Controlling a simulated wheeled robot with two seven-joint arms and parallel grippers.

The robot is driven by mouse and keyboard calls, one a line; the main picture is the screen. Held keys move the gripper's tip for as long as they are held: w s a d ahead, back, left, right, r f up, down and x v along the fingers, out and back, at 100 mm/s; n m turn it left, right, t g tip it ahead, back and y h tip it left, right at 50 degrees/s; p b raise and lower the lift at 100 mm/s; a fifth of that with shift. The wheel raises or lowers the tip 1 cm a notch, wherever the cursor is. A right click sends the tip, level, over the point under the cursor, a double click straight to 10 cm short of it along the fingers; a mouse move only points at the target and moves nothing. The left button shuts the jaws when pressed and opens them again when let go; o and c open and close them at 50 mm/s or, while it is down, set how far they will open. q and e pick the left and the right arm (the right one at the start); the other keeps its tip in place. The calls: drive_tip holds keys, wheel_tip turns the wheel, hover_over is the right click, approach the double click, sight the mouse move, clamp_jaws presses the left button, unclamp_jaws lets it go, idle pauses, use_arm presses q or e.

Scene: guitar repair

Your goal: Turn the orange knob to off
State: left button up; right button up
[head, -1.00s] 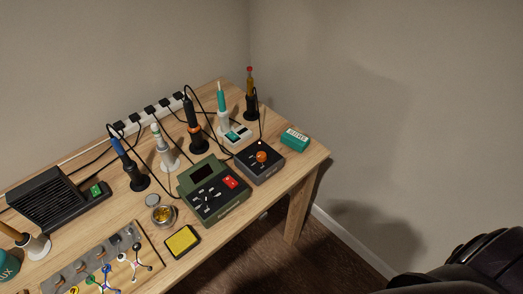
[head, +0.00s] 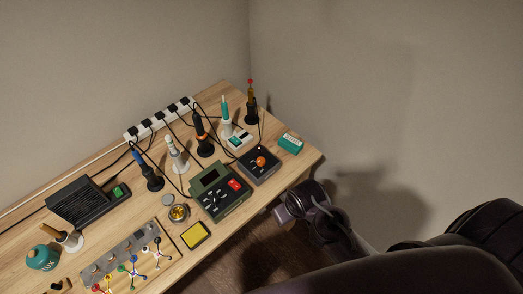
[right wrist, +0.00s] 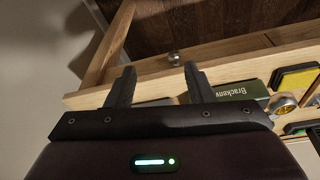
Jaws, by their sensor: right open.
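The orange knob (head: 260,161) sits on top of a small dark grey box (head: 258,168) near the right end of the desk. The pointing direction of the knob is too small to tell. My right gripper (head: 284,214) is off the desk's front edge, in front of the box and apart from the knob. In the right wrist view its two fingers (right wrist: 160,70) are spread with nothing between them, and the desk edge lies beyond. The knob cannot be made out in that view. My left gripper is not in view.
A green station (head: 221,190) with a red switch stands left of the dark box; it also shows in the right wrist view (right wrist: 236,90). A teal box (head: 290,144) lies to the right. Several soldering irons stand behind. A yellow sponge (head: 195,235) lies at the front edge.

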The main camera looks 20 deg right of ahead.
wheel_tip(320, 180, up, 7)
drive_tip(key=w+p, duration=0.2)
drive_tip(key=m+g, duration=0.2)
drive_tip(key=g, duration=0.1)
hover_over(261, 160)
drive_tip(key=shift+w+d+f+y+p, duration=0.1)
drive_tip(key=shift+d+f+y+p, duration=0.25)
drive_tip(key=shift+f, duration=0.15)
drive_tip(key=f, duration=0.7)
drive_tip(key=shift+a+f, duration=0.2)
drive_tip(key=shift+f, duration=0.1)
drive_tip(key=c, duration=1)
